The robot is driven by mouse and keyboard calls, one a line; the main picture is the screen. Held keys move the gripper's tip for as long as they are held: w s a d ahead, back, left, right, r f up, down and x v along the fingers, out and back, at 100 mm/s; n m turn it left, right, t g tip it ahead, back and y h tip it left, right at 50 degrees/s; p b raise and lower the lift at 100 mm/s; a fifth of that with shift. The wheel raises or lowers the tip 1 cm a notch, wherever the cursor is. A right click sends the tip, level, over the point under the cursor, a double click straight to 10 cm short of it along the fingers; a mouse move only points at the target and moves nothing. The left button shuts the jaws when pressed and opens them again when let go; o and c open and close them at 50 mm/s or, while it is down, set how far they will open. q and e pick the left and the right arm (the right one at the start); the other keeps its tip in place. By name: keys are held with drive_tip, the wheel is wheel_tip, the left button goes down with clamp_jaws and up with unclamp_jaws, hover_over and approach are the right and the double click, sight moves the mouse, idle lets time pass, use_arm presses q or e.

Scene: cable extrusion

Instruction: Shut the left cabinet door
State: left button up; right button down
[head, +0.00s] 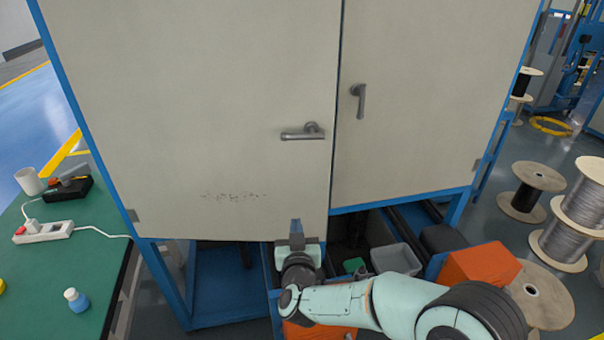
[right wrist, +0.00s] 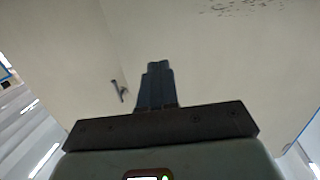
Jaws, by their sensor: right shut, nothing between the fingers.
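The left cabinet door (head: 200,90) is a large beige panel. Its lever handle (head: 303,132) lies horizontal near the right edge. Its lower right corner hangs lower in the head view than the bottom of the right door (head: 430,100), so it appears to stand slightly ajar. The right door's handle (head: 360,98) points down. My right gripper (head: 296,228) is shut and empty, pointing up at the left door's lower right corner. In the right wrist view its closed fingers (right wrist: 157,85) show against a beige panel; I cannot tell whether they touch it. My left gripper is out of view.
A green table (head: 90,265) with a power strip (head: 43,231) and a small blue bottle (head: 76,299) stands at left. Orange boxes (head: 480,266) and a grey bin (head: 396,258) are low at the cabinet's front. Cable spools (head: 575,215) stand at right.

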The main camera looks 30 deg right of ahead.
wheel_tip(320, 180, up, 5)
drive_tip(key=d+m+h, duration=0.1)
drive_tip(key=h, duration=0.1)
drive_tip(key=p, duration=0.3)
approach(303, 170)
drive_tip(key=x, duration=0.7)
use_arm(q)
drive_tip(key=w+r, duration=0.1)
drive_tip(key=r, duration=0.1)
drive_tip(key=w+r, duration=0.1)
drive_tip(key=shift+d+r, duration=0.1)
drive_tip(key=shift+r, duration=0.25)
use_arm(e)
drive_tip(key=shift+s, duration=0.1)
